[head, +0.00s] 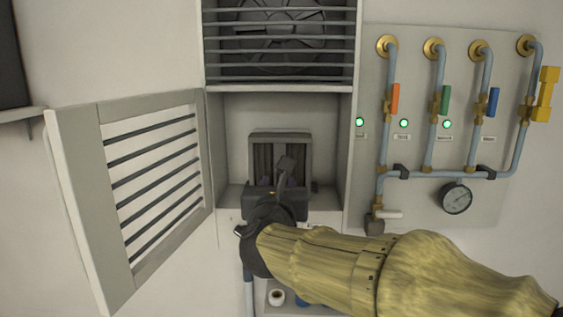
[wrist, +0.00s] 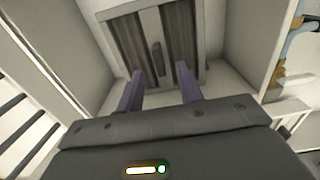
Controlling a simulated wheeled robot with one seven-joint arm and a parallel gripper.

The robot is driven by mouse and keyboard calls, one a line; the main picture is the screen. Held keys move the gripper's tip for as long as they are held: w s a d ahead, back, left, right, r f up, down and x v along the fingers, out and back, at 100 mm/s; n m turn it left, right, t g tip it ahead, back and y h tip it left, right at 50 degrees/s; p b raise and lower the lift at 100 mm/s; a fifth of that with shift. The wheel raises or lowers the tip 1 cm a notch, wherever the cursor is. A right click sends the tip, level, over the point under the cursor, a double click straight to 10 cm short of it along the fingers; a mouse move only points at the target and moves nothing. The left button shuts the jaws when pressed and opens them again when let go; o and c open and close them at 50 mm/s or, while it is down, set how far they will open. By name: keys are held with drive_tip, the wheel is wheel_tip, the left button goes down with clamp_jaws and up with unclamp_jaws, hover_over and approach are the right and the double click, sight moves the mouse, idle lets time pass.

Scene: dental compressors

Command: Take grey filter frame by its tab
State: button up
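The grey filter frame (head: 280,140) stands upright in the middle bay of the white cabinet, with dark pleated panels inside its rim. In the wrist view the frame (wrist: 203,13) fills the top, and its dark upright tab (wrist: 158,59) stands at the middle of its face. My gripper (wrist: 159,85) is open, its two purplish fingers apart and nothing between them. The fingers point at the frame, with the tab beyond and between their tips. In the head view my gripper (head: 275,184) hides the lower middle of the frame and the tab is hard to make out.
A louvred door (head: 150,180) hangs open at the left. A fan behind slats (head: 280,38) is above the bay. Pipes with coloured valve handles (head: 445,100) and a gauge (head: 456,198) are on the right. A white roll (head: 277,297) sits on the shelf below. The bay's side walls are close to my gripper.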

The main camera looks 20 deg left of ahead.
sight(278, 178)
drive_tip(key=p+x, duration=0.2)
drive_tip(key=x, duration=0.1)
drive_tip(key=shift+r, duration=0.2)
drive_tip(key=shift+w+a+f, duration=0.1)
drive_tip(key=shift+w+f, duration=0.05)
drive_tip(key=shift+w, duration=0.2)
drive_tip(key=shift+s, duration=0.15)
drive_tip(key=shift+c, duration=0.5)
clamp_jaws()
